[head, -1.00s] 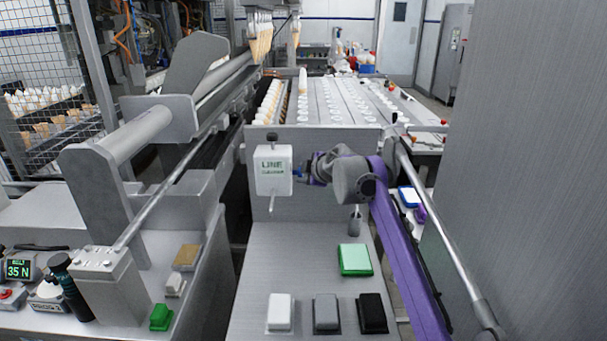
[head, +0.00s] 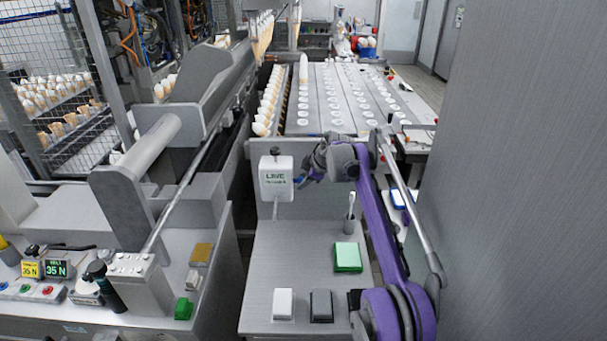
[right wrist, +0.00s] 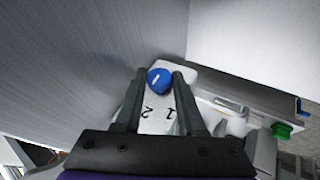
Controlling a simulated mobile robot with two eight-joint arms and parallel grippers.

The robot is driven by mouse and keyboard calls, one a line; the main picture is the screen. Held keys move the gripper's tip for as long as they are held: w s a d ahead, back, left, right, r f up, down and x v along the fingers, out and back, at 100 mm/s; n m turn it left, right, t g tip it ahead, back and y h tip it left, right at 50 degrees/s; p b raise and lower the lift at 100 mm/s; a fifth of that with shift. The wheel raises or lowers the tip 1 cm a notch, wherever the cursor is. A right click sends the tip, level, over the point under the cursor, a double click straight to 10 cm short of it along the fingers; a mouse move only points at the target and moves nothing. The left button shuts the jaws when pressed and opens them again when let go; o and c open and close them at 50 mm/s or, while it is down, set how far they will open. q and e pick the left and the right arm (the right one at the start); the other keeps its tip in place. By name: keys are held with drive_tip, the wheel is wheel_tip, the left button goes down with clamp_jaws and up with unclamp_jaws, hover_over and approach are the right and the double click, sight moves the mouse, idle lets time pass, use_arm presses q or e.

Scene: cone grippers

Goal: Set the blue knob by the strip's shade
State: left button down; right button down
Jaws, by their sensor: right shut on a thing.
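The blue knob (right wrist: 158,79) sits on a white plate (right wrist: 152,122) marked 1 and 2, on the side of the white box (head: 276,172) with green lettering. A white line on the knob points up and to the right in the right wrist view. My right gripper (right wrist: 159,76) has its fingers on either side of the knob and is shut on it. In the head view my right gripper (head: 306,180) reaches the box's right side and mostly hides the knob. I cannot make out for certain which thing is the strip. My left gripper is out of view.
A green pad (head: 347,257) lies on the steel bench (head: 290,255), with a white pad (head: 283,304) and a grey pad (head: 321,306) in front. A small upright holder (head: 350,222) stands behind it. A steel wall (head: 510,180) closes the right side.

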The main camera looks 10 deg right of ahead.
idle(0.4)
drive_tip(key=c, duration=0.5)
unclamp_jaws()
drive_tip(key=shift+r, duration=0.1)
drive_tip(key=v, duration=1)
drive_tip(key=shift+s+d+r, duration=0.1)
drive_tip(key=shift+s+r, duration=0.1)
drive_tip(key=shift+r, duration=0.05)
